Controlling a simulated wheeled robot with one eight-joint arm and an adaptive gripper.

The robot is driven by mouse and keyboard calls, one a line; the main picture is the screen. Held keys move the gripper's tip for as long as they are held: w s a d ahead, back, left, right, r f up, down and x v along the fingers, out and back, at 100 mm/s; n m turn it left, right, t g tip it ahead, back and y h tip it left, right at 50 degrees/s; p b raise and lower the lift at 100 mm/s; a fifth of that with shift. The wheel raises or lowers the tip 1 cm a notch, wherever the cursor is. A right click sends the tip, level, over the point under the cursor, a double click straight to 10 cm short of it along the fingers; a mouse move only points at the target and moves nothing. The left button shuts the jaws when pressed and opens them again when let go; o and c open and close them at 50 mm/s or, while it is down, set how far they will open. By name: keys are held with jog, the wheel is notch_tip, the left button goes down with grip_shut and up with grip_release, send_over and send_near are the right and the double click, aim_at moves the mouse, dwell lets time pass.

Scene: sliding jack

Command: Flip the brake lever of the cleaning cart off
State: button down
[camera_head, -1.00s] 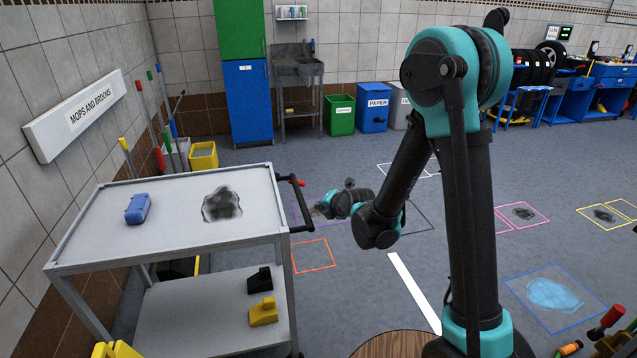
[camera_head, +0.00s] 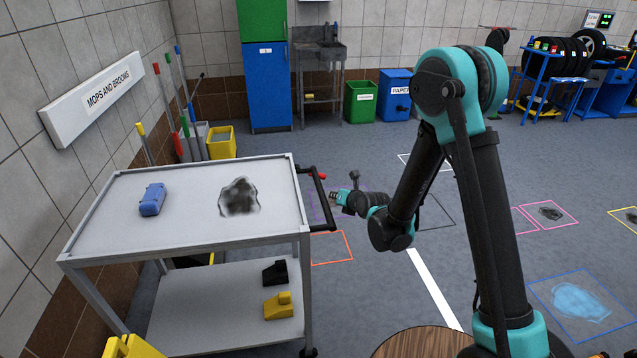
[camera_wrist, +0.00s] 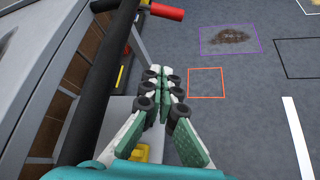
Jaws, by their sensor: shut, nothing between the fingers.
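The cleaning cart (camera_head: 185,236) stands at left, with a grey top shelf and a black push handle (camera_head: 328,205) on its right end. A red lever (camera_head: 318,175) sticks out to the right near the handle's far end. I take it for the brake lever. In the wrist view the red lever (camera_wrist: 165,11) is at the top, beyond the fingertips, beside the black handle (camera_wrist: 100,85). My gripper (camera_head: 334,198) is just right of the handle and nearer to me than the lever. In the wrist view my gripper (camera_wrist: 165,76) is shut and empty, apart from the lever.
A blue object (camera_head: 152,199) and a dark stain (camera_head: 239,198) are on the cart's top. Black and yellow pieces (camera_head: 278,305) are on its lower shelf. A yellow bucket (camera_head: 221,143) and mops stand behind. The marked floor right of the cart is mostly open.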

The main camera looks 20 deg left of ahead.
aim_at(310, 173)
jog(key=x, duration=2)
jog(key=shift+w+d+r, duration=0.15)
jog(key=shift+w+r, duration=0.1)
jog(key=shift+r, duration=0.35)
jog(key=shift+w+d+r, duration=0.15)
jog(key=shift+w+r, duration=0.15)
jog(key=shift+r, duration=0.3)
jog(key=shift+w+d+r, duration=0.1)
jog(key=shift+w+r, duration=0.15)
jog(key=shift+r, duration=0.35)
